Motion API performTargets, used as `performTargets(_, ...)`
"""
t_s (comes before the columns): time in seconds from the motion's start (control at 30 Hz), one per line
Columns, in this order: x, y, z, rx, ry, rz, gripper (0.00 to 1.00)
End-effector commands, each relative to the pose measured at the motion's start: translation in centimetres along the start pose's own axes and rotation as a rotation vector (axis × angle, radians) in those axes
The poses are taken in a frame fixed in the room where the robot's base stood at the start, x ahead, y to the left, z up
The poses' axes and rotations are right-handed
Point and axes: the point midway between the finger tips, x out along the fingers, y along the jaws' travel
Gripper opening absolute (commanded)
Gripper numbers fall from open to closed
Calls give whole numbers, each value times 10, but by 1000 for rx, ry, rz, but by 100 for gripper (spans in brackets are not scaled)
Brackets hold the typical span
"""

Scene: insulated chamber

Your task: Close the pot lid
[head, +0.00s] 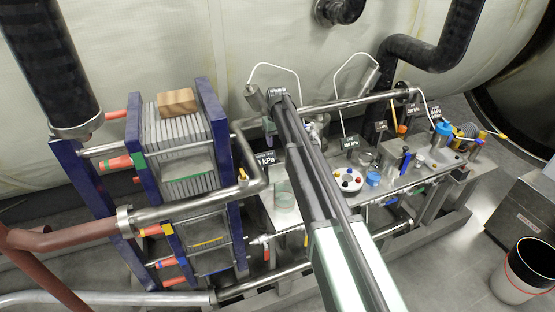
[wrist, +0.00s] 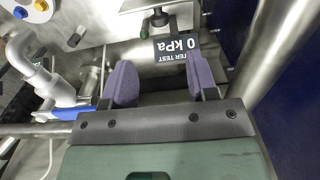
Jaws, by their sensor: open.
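My gripper (wrist: 161,78) shows in the wrist view with its two purple finger pads apart and nothing between them. Beyond the pads are a "0 kPa" sign (wrist: 178,46) and a shiny metal cylinder or pipe. In the head view my gripper (head: 269,127) hangs beside the far end of my arm, above the left part of the metal bench, near the sign (head: 266,160). I cannot pick out a pot or its lid with certainty in either view. My arm hides part of the bench.
A clear greenish dish (head: 284,194) stands left of my arm. Right of it are a white holder with coloured caps (head: 348,180), a blue-topped jar (head: 373,179) and several tools. A blue plate stack (head: 211,130) and pipes crowd the left. A bin (head: 527,268) stands far right.

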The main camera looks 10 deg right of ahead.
Motion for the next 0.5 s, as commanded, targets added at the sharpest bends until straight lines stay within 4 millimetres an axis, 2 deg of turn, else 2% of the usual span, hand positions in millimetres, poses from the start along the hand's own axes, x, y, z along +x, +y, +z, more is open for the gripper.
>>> performTargets(0.33, 79, 0, 0, 1, 0, 0, 53)
performTargets(0.5, 105, 0, 1, 1, 0, 0, 53)
